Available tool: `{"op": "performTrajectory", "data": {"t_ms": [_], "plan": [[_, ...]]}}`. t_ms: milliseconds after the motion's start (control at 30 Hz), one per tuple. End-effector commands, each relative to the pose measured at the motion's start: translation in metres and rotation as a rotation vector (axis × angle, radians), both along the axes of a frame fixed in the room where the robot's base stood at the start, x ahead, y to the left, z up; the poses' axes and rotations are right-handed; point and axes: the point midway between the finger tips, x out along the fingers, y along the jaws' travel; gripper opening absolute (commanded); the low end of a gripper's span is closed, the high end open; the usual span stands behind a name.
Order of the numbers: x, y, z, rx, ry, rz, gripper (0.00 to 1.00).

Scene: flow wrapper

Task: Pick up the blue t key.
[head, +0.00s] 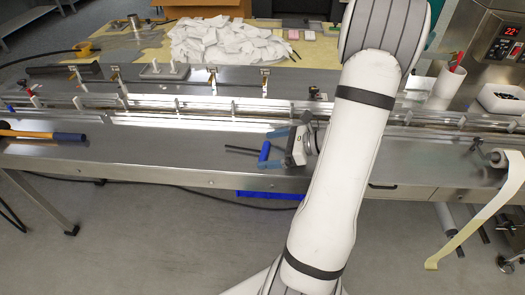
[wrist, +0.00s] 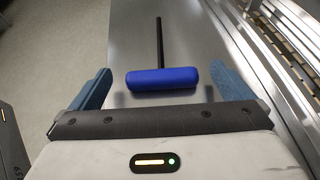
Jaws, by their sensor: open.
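The blue t key (head: 264,152) lies on the steel table in front of the conveyor rail. It has a blue cylindrical handle and a thin dark shaft that points left in the head view. In the wrist view the blue t key (wrist: 162,79) has its handle across the picture and its shaft pointing away. My gripper (head: 281,143) is at the handle end of the key. In the wrist view my gripper (wrist: 160,88) is open, with one blue finger on each side of the handle and gaps between. I cannot tell its height over the table.
The conveyor rail (head: 210,117) runs along the table behind the key. A tool with an orange and blue handle (head: 42,134) lies at the far left. A pile of white packets (head: 228,41) is at the back. The table (head: 150,150) left of the key is clear.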

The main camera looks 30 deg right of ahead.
Motion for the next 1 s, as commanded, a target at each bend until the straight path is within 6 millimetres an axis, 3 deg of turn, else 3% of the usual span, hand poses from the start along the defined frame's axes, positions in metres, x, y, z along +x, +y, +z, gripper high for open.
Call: {"op": "performTrajectory", "data": {"t_ms": [100, 367, 933, 1000], "plan": [[0.0072, 0.009, -0.0051, 0.0, 0.001, 0.002, 1.0], [0.0092, 0.0107, -0.0062, -0.001, 0.0, 0.0, 1.0], [0.0092, 0.011, -0.0059, -0.001, 0.0, 0.003, 0.54], [0.0092, 0.011, -0.0058, -0.001, 0.0, 0.003, 0.54]]}}
